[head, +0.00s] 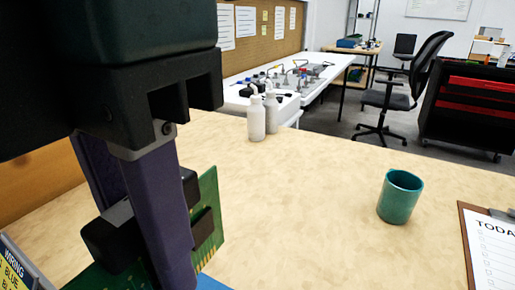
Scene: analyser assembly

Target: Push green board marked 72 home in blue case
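A green circuit board (208,187) stands upright at the lower left of the head view, with a dark component and gold contacts along its right side. No marking 72 shows on the part I see. A strip of blue (210,282) at the bottom edge, below the board, looks like the blue case; most of it is out of frame. My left gripper (140,235), with purple-grey fingers and black pads, is large in front of the board and hides much of it. I cannot tell whether the fingers grip the board. My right gripper is not in view.
A teal cup (400,196) stands on the wooden table (300,220) at the right, beside a clipboard (492,250). Two white bottles (257,118) stand at the far edge. A wiring card (15,268) is at the lower left. The middle of the table is clear.

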